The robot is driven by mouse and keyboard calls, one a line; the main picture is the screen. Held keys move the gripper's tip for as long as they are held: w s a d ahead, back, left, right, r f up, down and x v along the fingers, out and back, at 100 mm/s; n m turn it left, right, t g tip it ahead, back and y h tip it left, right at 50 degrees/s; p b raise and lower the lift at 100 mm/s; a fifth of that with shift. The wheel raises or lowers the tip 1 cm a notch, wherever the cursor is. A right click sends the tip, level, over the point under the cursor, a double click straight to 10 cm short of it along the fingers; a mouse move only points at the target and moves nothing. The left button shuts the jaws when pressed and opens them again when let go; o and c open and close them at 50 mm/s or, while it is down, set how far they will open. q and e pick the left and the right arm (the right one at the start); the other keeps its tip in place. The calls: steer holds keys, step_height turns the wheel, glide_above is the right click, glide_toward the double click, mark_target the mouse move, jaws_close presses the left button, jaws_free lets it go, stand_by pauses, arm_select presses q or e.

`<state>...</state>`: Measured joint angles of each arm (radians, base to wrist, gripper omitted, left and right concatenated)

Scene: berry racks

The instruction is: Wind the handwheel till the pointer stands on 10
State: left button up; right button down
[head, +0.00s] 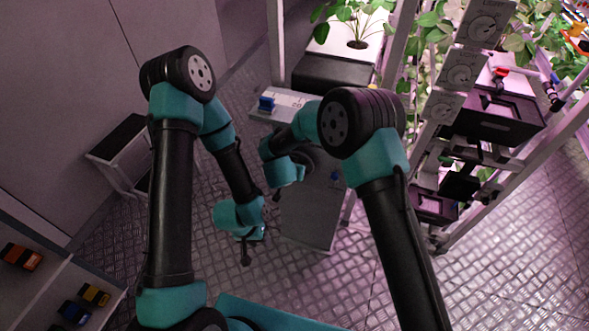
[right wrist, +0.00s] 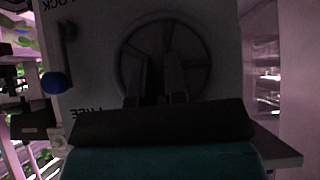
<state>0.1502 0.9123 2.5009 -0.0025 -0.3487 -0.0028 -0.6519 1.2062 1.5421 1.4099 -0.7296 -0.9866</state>
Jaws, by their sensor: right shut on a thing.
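The handwheel (right wrist: 192,42) is a dark spoked disc on a grey panel in the right wrist view. My right gripper (right wrist: 160,78) has its two fingers over the wheel's middle and is shut on it; the fingertips and hub are too dark to part clearly. In the head view my right gripper (head: 288,176) is at the grey cabinet (head: 310,212), and my arm hides much of the wheel. A blue piece (head: 266,104) sits at the left of the pale cabinet top; the pointer and scale figures cannot be read. My left gripper (head: 246,248) hangs over the floor left of the cabinet, its jaws unclear.
A lever with a blue knob (right wrist: 55,83) stands beside the wheel, between upside-down LOCK and FREE labels. Plant racks with dials (head: 462,75) fill the right. A shelf with small coloured blocks (head: 95,294) is at lower left. Patterned floor lies open around the cabinet.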

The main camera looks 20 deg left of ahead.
steer(key=shift+w+r, duration=0.1)
steer(key=c, duration=1.2)
jaws_free()
steer(key=shift+o, duration=0.2)
steer(key=v, duration=0.7)
steer(key=shift+s, duration=0.25)
steer(key=shift+r, duration=0.1)
